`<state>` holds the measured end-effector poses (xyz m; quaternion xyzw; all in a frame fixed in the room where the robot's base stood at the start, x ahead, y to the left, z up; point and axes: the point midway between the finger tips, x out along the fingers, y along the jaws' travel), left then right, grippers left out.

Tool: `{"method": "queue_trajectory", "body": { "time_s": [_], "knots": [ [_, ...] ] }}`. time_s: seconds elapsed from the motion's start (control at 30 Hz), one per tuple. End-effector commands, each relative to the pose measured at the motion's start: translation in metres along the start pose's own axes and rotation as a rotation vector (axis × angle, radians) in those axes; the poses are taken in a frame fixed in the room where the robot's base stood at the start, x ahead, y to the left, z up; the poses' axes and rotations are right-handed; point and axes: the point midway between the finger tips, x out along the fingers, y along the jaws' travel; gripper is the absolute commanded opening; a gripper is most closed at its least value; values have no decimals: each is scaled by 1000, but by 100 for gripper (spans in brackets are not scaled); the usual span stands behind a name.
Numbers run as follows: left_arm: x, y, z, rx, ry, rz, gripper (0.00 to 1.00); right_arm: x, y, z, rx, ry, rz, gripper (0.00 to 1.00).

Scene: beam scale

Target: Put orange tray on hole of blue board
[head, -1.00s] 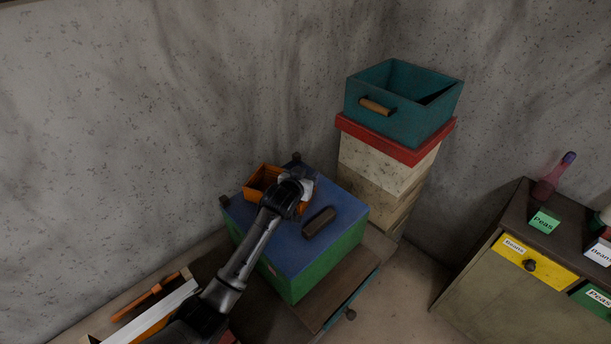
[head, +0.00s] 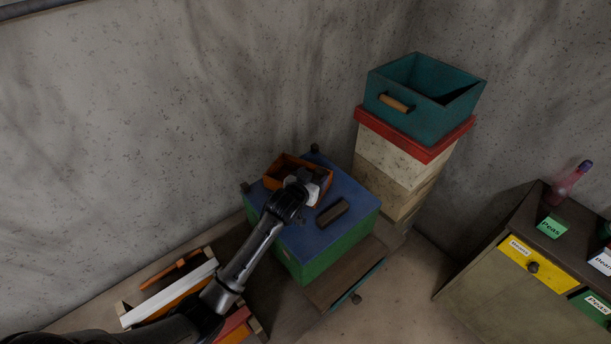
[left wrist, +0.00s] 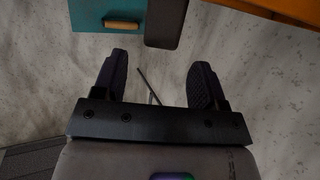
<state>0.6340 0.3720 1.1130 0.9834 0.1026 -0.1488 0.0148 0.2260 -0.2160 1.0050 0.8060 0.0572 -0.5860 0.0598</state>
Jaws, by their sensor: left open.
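The orange tray (head: 279,163) sits at the back of the blue board (head: 320,233), which tops a green box, in the head view. My left gripper (head: 308,188) is over or beside the tray's near right side and covers part of it. In the left wrist view its two dark fingers (left wrist: 160,75) are apart with nothing between them. An orange surface (left wrist: 285,8) shows at the top right there, clear of the fingers. My right gripper is not in view.
Dark knobs stand at the board's back corners. A teal bin (head: 412,108) tops a red-lidded stack (head: 400,155) at the right. A drawer cabinet (head: 505,262) stands further right, and walls rise behind.

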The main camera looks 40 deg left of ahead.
Motion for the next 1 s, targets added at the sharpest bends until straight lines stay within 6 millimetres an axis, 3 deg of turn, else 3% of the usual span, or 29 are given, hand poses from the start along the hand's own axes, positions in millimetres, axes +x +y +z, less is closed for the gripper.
{"method": "queue_trajectory", "body": {
  "time_s": [0.03,0.3,0.7,0.77,0.87,1.0],
  "knots": [
    [-10,0,-5,-1,-1,1,66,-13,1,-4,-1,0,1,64],
    [-38,0,-2,-1,-1,0,66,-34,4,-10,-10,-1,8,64],
    [-51,1,3,2,-6,1,66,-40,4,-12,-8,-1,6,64],
    [-58,4,12,11,-32,5,66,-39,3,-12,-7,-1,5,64],
    [-85,15,44,43,-130,21,66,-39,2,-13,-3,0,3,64],
    [-158,37,106,118,-354,66,66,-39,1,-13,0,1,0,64]
  ]
}}
